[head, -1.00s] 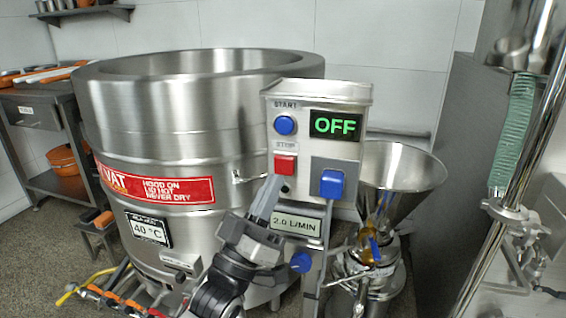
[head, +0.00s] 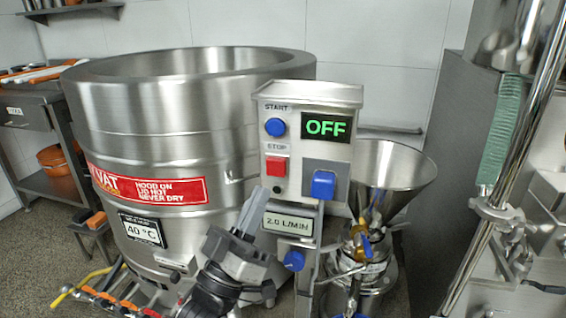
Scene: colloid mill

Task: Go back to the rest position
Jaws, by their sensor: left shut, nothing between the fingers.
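My left gripper (head: 256,207) is in the lower middle of the head view, pointing up in front of the control box. Its fingers are shut with nothing between them. The fingertips show just below the red STOP button (head: 276,166), left of the 2.0 L/MIN label (head: 288,224); I cannot tell whether they touch the post. The control box (head: 308,95) has a blue START button (head: 275,127), a green display (head: 326,126) reading OFF, and a blue knob (head: 323,184). My right gripper is not in view.
A large steel vat (head: 160,120) stands at left behind the gripper. A steel funnel (head: 390,172) of the mill stands to the right. A steel pole (head: 500,170) with a green hose (head: 500,135) is further right. Colored valves and pipes (head: 105,298) lie low at left.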

